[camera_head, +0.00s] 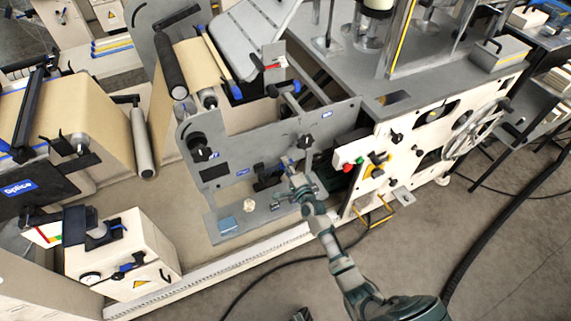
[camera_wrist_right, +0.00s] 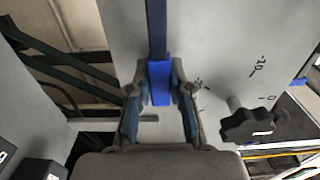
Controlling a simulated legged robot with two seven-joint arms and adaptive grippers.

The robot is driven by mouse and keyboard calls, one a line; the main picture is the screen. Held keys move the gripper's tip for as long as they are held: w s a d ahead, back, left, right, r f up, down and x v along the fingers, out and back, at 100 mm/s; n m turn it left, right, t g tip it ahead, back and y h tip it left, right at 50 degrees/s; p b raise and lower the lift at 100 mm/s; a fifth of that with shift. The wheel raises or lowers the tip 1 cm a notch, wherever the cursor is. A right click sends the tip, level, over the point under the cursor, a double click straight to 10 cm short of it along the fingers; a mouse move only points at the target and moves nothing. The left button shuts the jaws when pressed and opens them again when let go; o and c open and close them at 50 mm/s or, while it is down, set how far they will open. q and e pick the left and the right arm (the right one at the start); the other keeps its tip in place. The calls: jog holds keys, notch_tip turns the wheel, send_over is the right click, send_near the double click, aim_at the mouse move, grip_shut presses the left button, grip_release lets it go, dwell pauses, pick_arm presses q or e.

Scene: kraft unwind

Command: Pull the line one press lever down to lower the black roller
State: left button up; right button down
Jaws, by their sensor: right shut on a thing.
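In the right wrist view a dark lever bar (camera_wrist_right: 156,28) comes down from the top and ends in a blue grip (camera_wrist_right: 160,82). My right gripper (camera_wrist_right: 161,92) is shut on this blue grip, one finger on each side. In the head view my right gripper (camera_head: 289,168) is at the front of the grey side plate (camera_head: 225,160), and it mostly hides the lever. A black roller (camera_head: 169,62) lies beside the brown paper web at the upper left. A small dark part at the bottom edge, seemingly my left gripper (camera_head: 301,314), barely shows.
A black knob (camera_wrist_right: 248,124) sticks out of the plate right of the grip. The cream panel with a handwheel (camera_head: 475,128) stands to the right. The floor in front is mostly clear, with a cable.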

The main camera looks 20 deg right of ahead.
jog(key=shift+f, duration=0.4)
jog(key=c, duration=1.1)
grip_release()
jog(key=shift+o, duration=0.3)
jog(key=shift+r, duration=0.15)
jog(key=s, duration=1.1)
jog(key=shift+s+d, duration=0.25)
jog(key=shift+s, duration=0.15)
